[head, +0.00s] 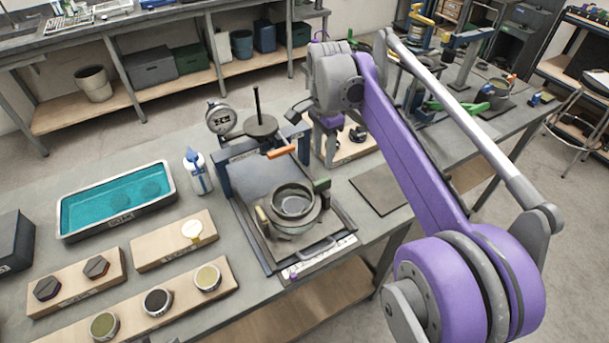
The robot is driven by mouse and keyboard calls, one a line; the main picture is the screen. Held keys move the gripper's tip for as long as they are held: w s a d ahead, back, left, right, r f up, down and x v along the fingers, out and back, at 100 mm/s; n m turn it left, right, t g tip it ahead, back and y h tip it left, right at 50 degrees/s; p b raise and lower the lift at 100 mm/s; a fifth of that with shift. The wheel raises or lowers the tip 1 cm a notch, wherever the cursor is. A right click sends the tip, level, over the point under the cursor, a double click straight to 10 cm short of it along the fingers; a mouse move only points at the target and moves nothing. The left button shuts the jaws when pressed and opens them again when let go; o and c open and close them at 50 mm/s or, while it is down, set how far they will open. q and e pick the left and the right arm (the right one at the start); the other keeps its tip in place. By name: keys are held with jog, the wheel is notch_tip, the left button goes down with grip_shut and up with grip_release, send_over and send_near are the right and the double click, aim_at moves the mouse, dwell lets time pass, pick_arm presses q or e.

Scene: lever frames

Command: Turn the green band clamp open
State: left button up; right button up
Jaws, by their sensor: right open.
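A round grey pot (293,202) sits on the dark plate of a press-like frame on the bench. A yellowish tab (262,214) is on the pot's left side. My right arm reaches in from the lower right, and my right gripper (299,108) is beyond the pot, above the back of the frame and apart from the green block. The gripper is small and partly hidden by my wrist; it is open, with nothing seen in it. My left gripper is out of view.
An orange handle (284,152) and a dial gauge (221,119) are at the frame's back. Another green lever (458,107) is on the far right bench. A dark mat (378,189) lies right of the frame.

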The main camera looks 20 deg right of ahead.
aim_at(323, 180)
jog(key=f, duration=1)
jog(key=shift+s+f+b, duration=0.1)
jog(key=shift+s+b, duration=0.15)
jog(key=shift+b, duration=0.1)
jog(key=shift+c, duration=0.3)
grip_shut()
